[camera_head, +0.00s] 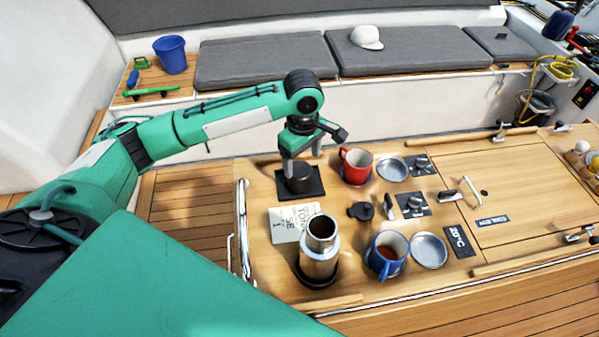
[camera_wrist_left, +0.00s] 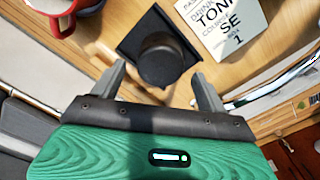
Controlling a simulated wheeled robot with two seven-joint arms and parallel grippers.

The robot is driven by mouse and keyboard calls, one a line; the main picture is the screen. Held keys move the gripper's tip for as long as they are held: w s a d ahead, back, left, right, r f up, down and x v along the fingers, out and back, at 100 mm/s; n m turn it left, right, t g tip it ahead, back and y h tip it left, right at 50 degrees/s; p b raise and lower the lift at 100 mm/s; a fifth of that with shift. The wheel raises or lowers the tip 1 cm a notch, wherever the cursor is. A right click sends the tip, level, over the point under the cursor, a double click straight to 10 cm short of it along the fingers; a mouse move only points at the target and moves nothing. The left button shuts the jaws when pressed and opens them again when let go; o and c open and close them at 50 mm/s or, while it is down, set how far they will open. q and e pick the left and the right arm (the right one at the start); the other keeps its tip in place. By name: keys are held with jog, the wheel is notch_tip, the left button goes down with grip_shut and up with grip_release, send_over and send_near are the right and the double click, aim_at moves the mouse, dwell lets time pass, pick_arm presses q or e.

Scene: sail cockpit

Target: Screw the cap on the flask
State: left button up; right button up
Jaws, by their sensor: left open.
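The steel flask (camera_head: 318,262) stands upright on a dark round base on the wooden table, its mouth open. A black round cap (camera_head: 301,180) sits on a black square mat (camera_head: 314,194) behind the flask; it also shows in the left wrist view (camera_wrist_left: 162,62). My left gripper (camera_head: 302,166) points down at the cap, open, with nothing held. In the left wrist view its fingertips (camera_wrist_left: 158,74) lie to either side of the cap's near part. I cannot tell whether they touch it. My right gripper is not in view.
A red mug (camera_head: 356,166) stands close right of the gripper. A blue mug (camera_head: 385,256), metal dishes (camera_head: 429,250) and a small black lid-like piece (camera_head: 361,211) are right of the flask. A printed card (camera_head: 287,228) lies between mat and flask. A metal rail (camera_head: 242,230) lines the left edge.

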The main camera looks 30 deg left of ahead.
aim_at(300, 169)
pick_arm(q)
jog(key=shift+f, duration=0.95)
jog(key=shift+f+p, duration=0.25)
jog(key=shift+p, duration=0.05)
jog(key=f, duration=0.1)
jog(key=f+p, duration=0.1)
jog(key=f, duration=0.1)
jog(key=shift+s+a+f+p, duration=0.1)
jog(key=shift+a+f+p, duration=0.2)
jog(key=shift+f, duration=0.55)
